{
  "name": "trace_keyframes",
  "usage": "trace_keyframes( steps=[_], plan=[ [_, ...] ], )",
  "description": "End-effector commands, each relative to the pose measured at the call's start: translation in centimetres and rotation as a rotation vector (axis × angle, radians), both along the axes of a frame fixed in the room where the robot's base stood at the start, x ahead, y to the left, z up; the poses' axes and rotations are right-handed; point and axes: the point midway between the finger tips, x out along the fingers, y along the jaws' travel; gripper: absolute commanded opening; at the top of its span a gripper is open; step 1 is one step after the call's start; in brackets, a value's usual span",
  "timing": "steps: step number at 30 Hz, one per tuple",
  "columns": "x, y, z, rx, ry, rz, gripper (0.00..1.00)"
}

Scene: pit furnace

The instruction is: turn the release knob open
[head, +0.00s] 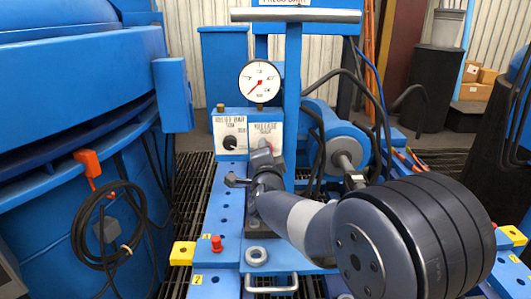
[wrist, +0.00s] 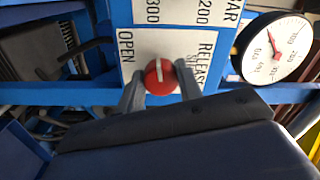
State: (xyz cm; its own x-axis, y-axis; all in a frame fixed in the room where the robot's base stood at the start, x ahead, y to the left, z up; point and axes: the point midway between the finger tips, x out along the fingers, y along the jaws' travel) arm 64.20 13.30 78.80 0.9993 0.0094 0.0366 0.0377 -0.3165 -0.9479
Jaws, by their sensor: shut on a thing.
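The release knob (wrist: 160,78) is red and round with a white line. In the wrist view it sits on a white label plate, with OPEN printed to its left and RELEASE to its right. Its white line runs roughly up and down in that picture. My gripper (wrist: 160,84) is shut on the knob, one finger on each side. In the head view my gripper (head: 264,155) reaches the release panel (head: 264,130) and hides the knob.
A pressure gauge (head: 259,82) stands above the panels. A black relief knob (head: 230,143) is just left of the release panel. A T-shaped grey bar (head: 296,15) rises behind. A blue furnace body (head: 80,130) fills the left, and a blue motor-like cylinder (head: 335,140) is close on the right.

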Motion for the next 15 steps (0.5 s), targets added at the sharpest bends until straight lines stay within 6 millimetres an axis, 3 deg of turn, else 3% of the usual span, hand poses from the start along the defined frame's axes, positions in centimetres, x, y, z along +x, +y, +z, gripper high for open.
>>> trace_keyframes(
  steps=[3, 4, 11, 15],
  plan=[
    [-0.04, 0.04, -0.13, 0.000, 0.003, 0.001, 0.11],
    [-0.04, 0.04, -0.13, 0.000, 0.003, 0.001, 0.36],
    [-0.02, 0.03, -0.08, 0.001, 0.001, 0.001, 0.54],
    [-0.01, 0.02, -0.05, 0.002, 0.001, 0.001, 0.55]
  ],
)
